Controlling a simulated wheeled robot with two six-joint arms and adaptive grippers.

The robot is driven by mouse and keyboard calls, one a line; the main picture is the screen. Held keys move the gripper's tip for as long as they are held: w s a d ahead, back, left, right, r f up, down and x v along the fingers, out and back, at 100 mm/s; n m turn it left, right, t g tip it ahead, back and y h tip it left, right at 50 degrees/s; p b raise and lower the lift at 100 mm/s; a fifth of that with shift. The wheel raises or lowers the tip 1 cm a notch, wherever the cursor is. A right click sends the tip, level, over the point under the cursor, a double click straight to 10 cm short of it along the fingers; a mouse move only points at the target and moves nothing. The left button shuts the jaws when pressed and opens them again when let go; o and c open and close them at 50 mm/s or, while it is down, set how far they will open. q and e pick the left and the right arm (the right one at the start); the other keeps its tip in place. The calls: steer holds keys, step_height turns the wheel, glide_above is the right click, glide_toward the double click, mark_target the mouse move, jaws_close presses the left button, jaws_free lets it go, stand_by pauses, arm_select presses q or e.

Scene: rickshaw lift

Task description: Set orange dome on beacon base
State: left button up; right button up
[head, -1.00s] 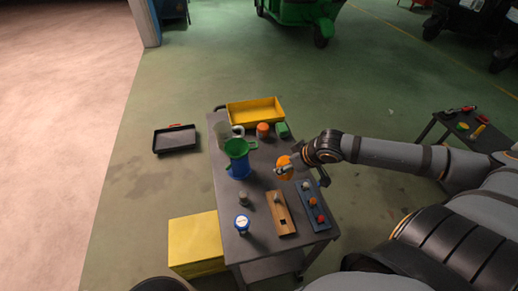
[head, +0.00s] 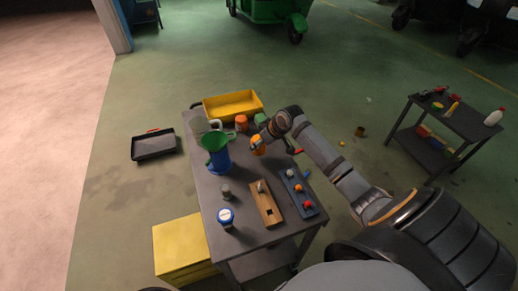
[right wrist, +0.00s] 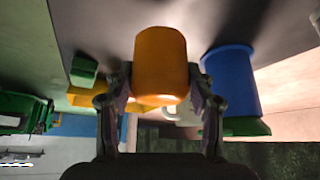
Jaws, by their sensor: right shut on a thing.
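My right gripper (head: 257,147) is shut on the orange dome (right wrist: 160,65), which also shows in the head view (head: 258,146). It holds the dome over the right side of the cart, right of the blue container. In the right wrist view the fingers are on both sides of the dome. A small grey cylinder (head: 226,192) and a round piece with a blue and white top (head: 226,217) stand on the near left of the cart. I cannot tell for sure which piece is the beacon base. My left gripper is not in view.
The grey cart top (head: 240,222) also carries a blue container (head: 217,165) with a green funnel (head: 214,141), a yellow bin (head: 233,107), an orange-topped jar (head: 241,122), a wooden block (head: 265,203) and a blue strip with knobs (head: 299,193). A yellow box (head: 182,248) stands at left.

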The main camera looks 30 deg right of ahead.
mark_target(259, 149)
steer(key=shift+w+f, duration=0.2)
steer(key=shift+f, duration=0.05)
step_height(259, 149, down, 3)
steer(key=shift+w+f+p, duration=0.1)
steer(key=shift+p, duration=0.35)
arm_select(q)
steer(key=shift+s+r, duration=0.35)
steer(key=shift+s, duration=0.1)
arm_select(e)
steer(key=shift+d+f, duration=0.1)
steer(key=shift+f, duration=0.05)
steer(key=shift+f, duration=0.1)
steer(key=o, duration=1.1)
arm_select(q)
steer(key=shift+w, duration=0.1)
arm_select(e)
steer(key=shift+o, duration=0.2)
